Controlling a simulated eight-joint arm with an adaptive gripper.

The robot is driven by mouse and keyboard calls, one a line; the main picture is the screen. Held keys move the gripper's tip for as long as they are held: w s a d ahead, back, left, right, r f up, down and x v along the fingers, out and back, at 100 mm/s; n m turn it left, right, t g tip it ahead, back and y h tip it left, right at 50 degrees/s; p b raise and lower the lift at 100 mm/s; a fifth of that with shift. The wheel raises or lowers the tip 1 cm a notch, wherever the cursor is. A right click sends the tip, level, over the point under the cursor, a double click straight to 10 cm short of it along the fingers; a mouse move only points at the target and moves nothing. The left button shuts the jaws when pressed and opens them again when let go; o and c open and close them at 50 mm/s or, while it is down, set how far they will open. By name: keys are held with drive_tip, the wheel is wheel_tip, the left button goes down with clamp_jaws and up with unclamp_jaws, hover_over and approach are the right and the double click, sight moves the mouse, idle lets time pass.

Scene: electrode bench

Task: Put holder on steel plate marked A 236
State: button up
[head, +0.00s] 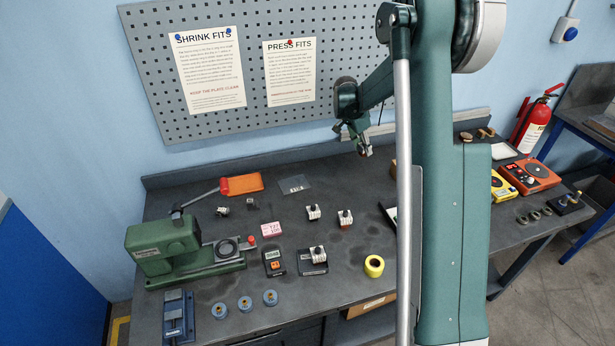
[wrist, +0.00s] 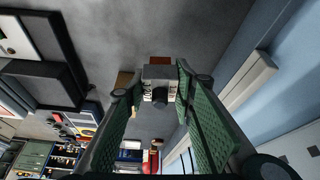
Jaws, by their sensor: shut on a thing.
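My gripper (head: 363,146) is raised above the back of the bench, near the pegboard. In the wrist view my gripper (wrist: 158,92) is shut on a small grey holder (wrist: 158,73) with white lettered labels, too small to read for certain. The holder shows only as a small blurred shape in the head view (head: 366,152). Similar small blocks with white faces stand on the bench, one in the middle (head: 313,212) and one to its right (head: 345,218). Another block (head: 317,253) sits on a dark base. I cannot read A 236 anywhere.
My arm hides part of the bench at right.

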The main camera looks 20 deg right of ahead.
drive_tip(key=w+a+n+t, duration=0.1)
drive_tip(key=a+n, duration=0.1)
drive_tip(key=a, duration=2.8)
drive_tip(key=shift+w+r+n, duration=0.25)
drive_tip(key=shift+r+n, duration=0.05)
drive_tip(key=shift+n, duration=0.1)
hover_over(297, 182)
drive_tip(key=a, duration=0.2)
drive_tip(key=shift+s+d+f, duration=0.1)
drive_tip(key=shift+s+f, duration=0.1)
drive_tip(key=shift+f, duration=1.4)
drive_tip(key=shift+s+d+f, duration=0.1)
drive_tip(key=shift+s+f, duration=0.05)
drive_tip(key=shift+f, duration=1.4)
drive_tip(key=shift+f, duration=1.85)
drive_tip(key=shift+f, duration=0.15)
drive_tip(key=o, duration=1.1)
drive_tip(key=shift+o, duration=0.2)
